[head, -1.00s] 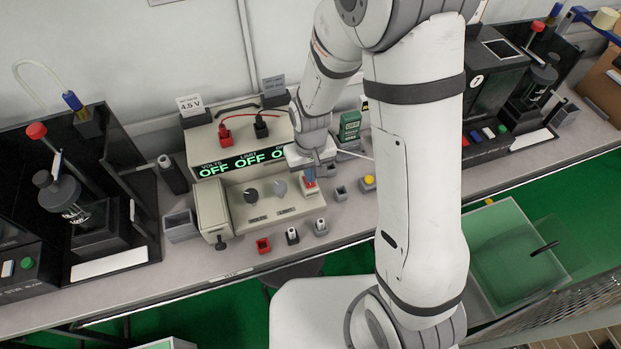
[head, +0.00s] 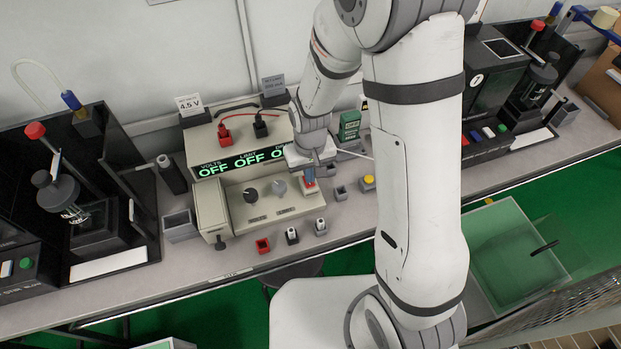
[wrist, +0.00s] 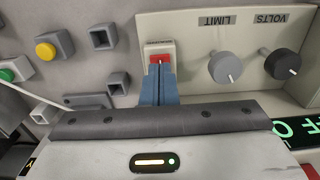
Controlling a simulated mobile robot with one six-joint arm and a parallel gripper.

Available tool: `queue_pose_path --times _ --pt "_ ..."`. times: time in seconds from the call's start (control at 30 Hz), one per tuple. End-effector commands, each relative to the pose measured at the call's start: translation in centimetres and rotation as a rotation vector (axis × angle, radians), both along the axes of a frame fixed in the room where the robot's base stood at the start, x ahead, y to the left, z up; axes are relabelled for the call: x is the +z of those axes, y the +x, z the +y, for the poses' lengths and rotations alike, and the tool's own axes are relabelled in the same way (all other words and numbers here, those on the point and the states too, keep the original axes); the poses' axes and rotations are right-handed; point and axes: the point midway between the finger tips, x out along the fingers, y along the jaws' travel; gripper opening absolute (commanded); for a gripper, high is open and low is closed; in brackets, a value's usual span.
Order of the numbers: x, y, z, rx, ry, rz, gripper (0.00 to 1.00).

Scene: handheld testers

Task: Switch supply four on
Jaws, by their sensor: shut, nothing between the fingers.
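The power supply (head: 209,212) is a cream bench unit with a display (head: 243,160) that reads OFF in three places. A red rocker switch (wrist: 160,60) in a white surround sits on its front panel, beside the grey LIMIT knob (wrist: 225,67) and the dark VOLTS knob (wrist: 283,64). My gripper (wrist: 159,68) has its blue fingers together and empty. Their tips are at the lower edge of the red switch in the wrist view; whether they touch it I cannot tell. In the head view my gripper (head: 310,180) covers part of the switch.
Red, white and grey small sockets (head: 292,236) stand along the bench front. A yellow button (wrist: 46,51) and a green button (wrist: 7,75) lie to the side of the supply. A black tester (head: 92,228) stands at left. A 4.5 V card (head: 188,103) stands behind.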

Motion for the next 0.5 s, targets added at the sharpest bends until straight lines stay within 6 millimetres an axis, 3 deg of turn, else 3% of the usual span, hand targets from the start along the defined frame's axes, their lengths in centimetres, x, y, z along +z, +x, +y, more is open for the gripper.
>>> queue_pose_path --times 0.5 --pt "-0.87 -0.01 0.04 0.001 0.0 0.0 0.0"
